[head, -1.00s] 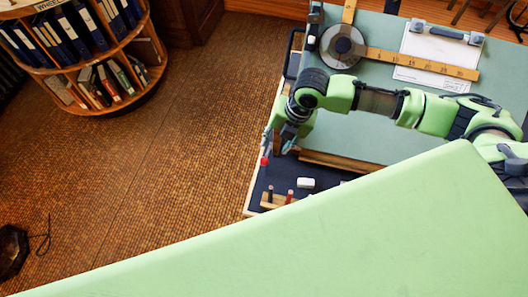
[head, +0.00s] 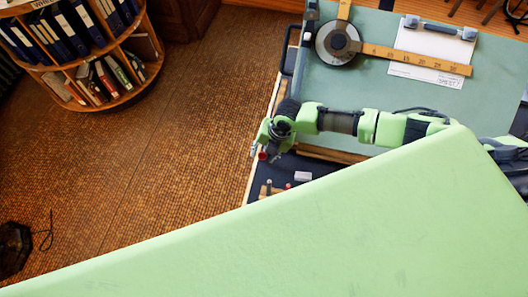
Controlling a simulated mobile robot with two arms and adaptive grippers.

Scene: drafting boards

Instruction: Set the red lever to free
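The red lever shows as a small red knob (head: 263,156) at the left edge of the drafting board. My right gripper (head: 270,151) is right at the knob, and its fingers cover part of the lever. I cannot tell whether the fingers touch it or are shut on it. The lever's base and any marking for free are hidden or too small to read. My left gripper is not in view.
The green drafting board (head: 345,85) carries a round protractor head (head: 338,43), a wooden ruler (head: 420,59) and a white sheet (head: 433,45). A pale eraser (head: 303,176) lies in the dark tray below. Bare floor (head: 170,150) is left of the board; a round bookshelf (head: 115,93) stands beyond.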

